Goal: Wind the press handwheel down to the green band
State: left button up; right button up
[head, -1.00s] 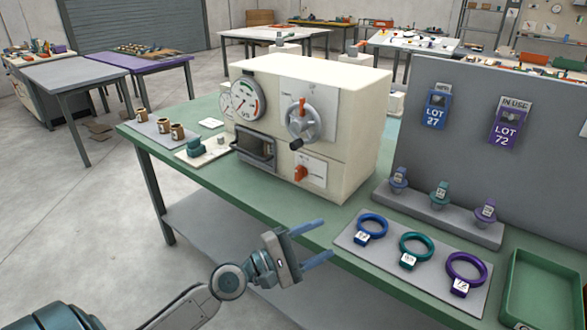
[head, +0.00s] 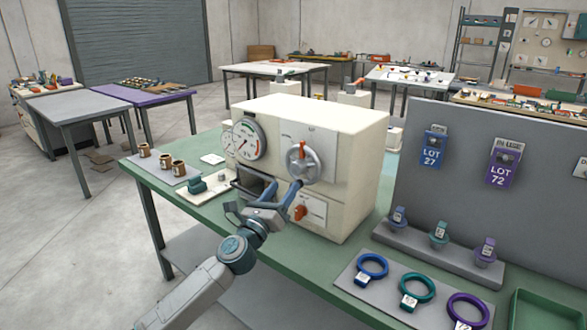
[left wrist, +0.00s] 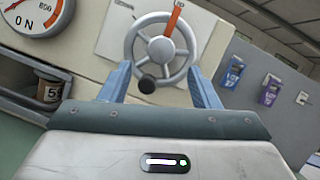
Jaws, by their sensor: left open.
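The press is a cream box (head: 345,125) on the green bench. Its grey handwheel (head: 302,161) sits on the front plate. The left wrist view shows the handwheel (left wrist: 160,50) with an orange mark at its top and a dark knob (left wrist: 147,84) at its lower left. A round dial gauge (head: 243,140) with coloured bands is left of the wheel; its edge also shows in the left wrist view (left wrist: 38,12). My left gripper (head: 268,184) is open and empty in front of the press, its blue fingers pointing toward the wheel. I see no contact. My right gripper is not in view.
An orange knob (head: 299,213) is below the wheel. A dark open recess (head: 258,186) is left of it. Coloured rings (head: 417,290) and a grey upright board (head: 470,190) are at the right.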

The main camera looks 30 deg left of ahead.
aim_at(295, 171)
pick_arm(q)
jog(key=p+x, duration=0.2)
jog(key=x, duration=0.3)
jog(key=shift+d+r, duration=0.1)
jog(key=shift+r, duration=0.15)
jog(key=shift+w+r+p, duration=0.1)
jog(key=shift+w+p, duration=0.2)
jog(key=shift+w, duration=0.4)
jog(key=c, duration=1)
